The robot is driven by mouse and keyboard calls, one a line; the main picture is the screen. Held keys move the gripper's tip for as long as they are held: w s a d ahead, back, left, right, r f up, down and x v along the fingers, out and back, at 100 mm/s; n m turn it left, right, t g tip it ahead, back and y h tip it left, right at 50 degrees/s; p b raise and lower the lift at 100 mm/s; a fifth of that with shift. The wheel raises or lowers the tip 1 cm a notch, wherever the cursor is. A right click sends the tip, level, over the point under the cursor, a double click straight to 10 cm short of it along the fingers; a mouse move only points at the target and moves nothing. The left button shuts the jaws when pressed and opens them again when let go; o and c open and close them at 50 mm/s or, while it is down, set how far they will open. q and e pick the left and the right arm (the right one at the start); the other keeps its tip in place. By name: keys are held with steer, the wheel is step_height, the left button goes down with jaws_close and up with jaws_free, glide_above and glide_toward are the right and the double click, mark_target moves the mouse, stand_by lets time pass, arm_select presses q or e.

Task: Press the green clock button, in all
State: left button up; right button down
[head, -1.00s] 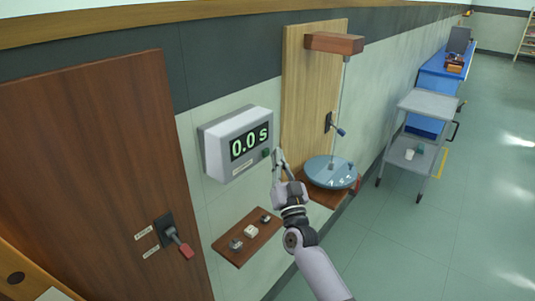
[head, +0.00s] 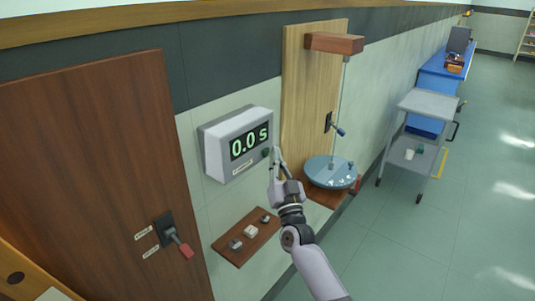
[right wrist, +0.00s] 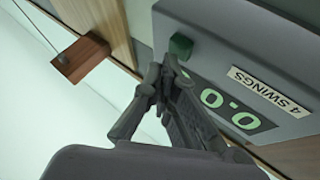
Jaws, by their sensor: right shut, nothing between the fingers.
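A grey wall clock box (head: 213,150) reads "0.0 s" in green digits in the head view. Its green button (head: 266,153) sits at the right of the display. In the right wrist view the clock (right wrist: 215,22) appears rotated, with a "4 SWINGS" label, and the green button (right wrist: 180,46) shows just beyond my fingertips. My right gripper (head: 274,152) is shut and empty, its tips close beside the button. It also shows in the right wrist view (right wrist: 162,68). I cannot tell whether the tips touch the button. My left gripper is not in view.
A wooden board (head: 296,85) with a bracket, wire and blue disc (head: 325,171) stands right of the clock. A small shelf (head: 228,250) with several small items is below. A red-handled lever (head: 185,250) is on the brown panel. A grey cart (head: 428,104) stands on open floor.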

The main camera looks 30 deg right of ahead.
steer(key=shift+w+a, duration=0.2)
steer(key=shift+w, duration=0.25)
stand_by(0.4)
stand_by(0.3)
steer(key=shift+s+d+p, duration=0.3)
steer(key=shift+s+d, duration=0.05)
steer(key=shift+s, duration=0.55)
steer(key=s, duration=0.1)
steer(key=s+d+p, duration=0.1)
steer(key=s, duration=0.1)
steer(key=s+d, duration=0.1)
steer(key=shift+s, duration=0.3)
stand_by(0.5)
